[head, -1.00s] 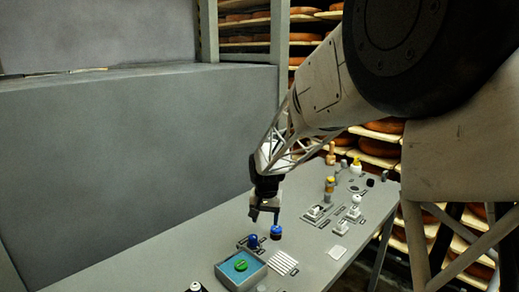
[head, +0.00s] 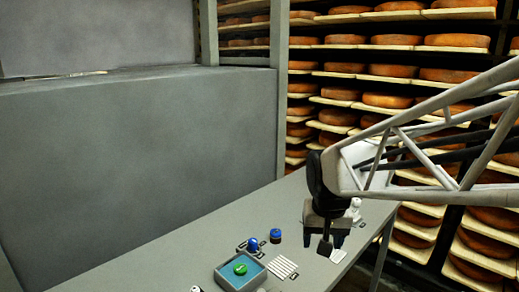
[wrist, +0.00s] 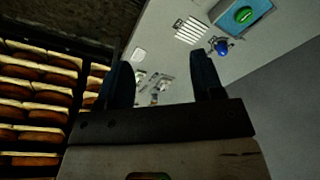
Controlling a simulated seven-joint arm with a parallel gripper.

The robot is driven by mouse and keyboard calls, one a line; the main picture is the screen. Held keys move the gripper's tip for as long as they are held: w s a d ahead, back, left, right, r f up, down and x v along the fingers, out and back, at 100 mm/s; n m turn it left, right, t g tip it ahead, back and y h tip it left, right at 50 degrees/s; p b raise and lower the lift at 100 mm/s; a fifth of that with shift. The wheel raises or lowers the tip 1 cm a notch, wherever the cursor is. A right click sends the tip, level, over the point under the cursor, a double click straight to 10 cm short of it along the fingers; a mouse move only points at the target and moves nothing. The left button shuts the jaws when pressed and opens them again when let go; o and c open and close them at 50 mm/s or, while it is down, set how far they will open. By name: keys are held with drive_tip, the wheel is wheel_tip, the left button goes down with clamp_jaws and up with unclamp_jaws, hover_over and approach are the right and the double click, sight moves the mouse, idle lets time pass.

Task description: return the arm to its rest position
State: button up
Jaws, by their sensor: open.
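My gripper (head: 323,238) hangs over the right part of the grey table (head: 180,235) in the head view, fingers pointing down. In the wrist view my gripper (wrist: 164,75) shows two dark fingers spread wide with nothing held between them. The small dark jar with a blue top (head: 275,236) stands on the table to the left of my gripper, apart from it. My gripper and arm hide much of the right end of the table in the head view.
A blue-lined tray (head: 219,276) holds a green piece (head: 240,268). A blue knob-like thing (head: 253,244) and a white slatted rack (head: 282,267) sit close by. Shelves of cheese wheels (head: 345,69) stand behind my arm. A grey wall panel (head: 130,150) is at the left.

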drive_tip(key=s+d, duration=0.2)
drive_tip(key=s, duration=0.6)
drive_tip(key=s+d, duration=0.2)
drive_tip(key=s, duration=0.7)
drive_tip(key=shift+d+f+n+t, duration=0.25)
drive_tip(key=shift+f+n+t, duration=0.05)
drive_tip(key=shift+n+t, duration=0.1)
